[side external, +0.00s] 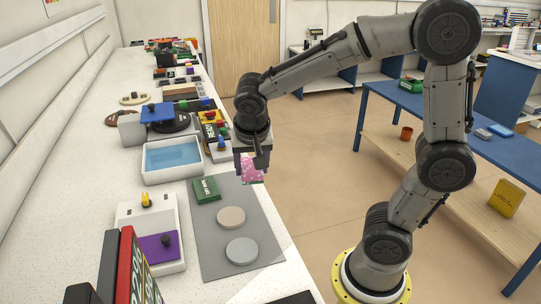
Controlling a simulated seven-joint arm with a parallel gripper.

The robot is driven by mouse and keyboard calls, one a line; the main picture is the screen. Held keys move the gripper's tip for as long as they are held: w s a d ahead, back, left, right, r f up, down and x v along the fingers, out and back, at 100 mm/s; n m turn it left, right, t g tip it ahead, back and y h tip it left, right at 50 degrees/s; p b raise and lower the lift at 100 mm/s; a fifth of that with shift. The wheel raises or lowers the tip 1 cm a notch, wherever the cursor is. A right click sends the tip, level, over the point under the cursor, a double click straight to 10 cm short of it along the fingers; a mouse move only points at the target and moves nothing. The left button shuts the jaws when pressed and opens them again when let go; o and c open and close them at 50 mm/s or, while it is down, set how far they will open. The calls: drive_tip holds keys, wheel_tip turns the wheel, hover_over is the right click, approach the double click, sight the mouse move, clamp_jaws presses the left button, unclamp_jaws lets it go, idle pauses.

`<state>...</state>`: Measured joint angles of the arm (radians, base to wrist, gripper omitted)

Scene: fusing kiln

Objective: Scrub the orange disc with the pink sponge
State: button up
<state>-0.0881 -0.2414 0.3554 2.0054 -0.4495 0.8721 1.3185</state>
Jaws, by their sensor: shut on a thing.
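My gripper (253,158) points down near the right edge of the bench and is shut on the pink sponge (250,172). The sponge hangs below the fingers, speckled pink, partly covered by them. Two flat round discs lie on the grey mat (213,240). The farther one is a pale beige-pink disc (231,217); the nearer one is a light grey disc (241,251). No disc looks clearly orange. The sponge is beyond both discs and apart from them in the picture; its height above the mat is hard to judge.
A green block with lettering (206,190) sits on the mat's far left part. A white basin with blue water (145,172) stands behind it. A white box with a purple panel (156,247) is left of the mat.

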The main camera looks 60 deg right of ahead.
drive_tip(key=n, duration=0.2)
approach(229, 210)
drive_tip(key=s+r, duration=0.1)
drive_tip(key=s, duration=0.1)
drive_tip(key=shift+w+a+r+t+y, duration=0.1)
drive_tip(key=shift+w+a+t+y, duration=0.05)
drive_tip(key=shift+a+t+y, duration=0.2)
wheel_tip(229, 210, down, 6)
drive_tip(key=shift+w+d+r, duration=0.1)
drive_tip(key=shift+w+d, duration=0.6)
drive_tip(key=shift+d, duration=0.05)
drive_tip(key=shift+w+d, duration=0.75)
drive_tip(key=shift+w, duration=0.05)
drive_tip(key=shift+f, duration=0.6)
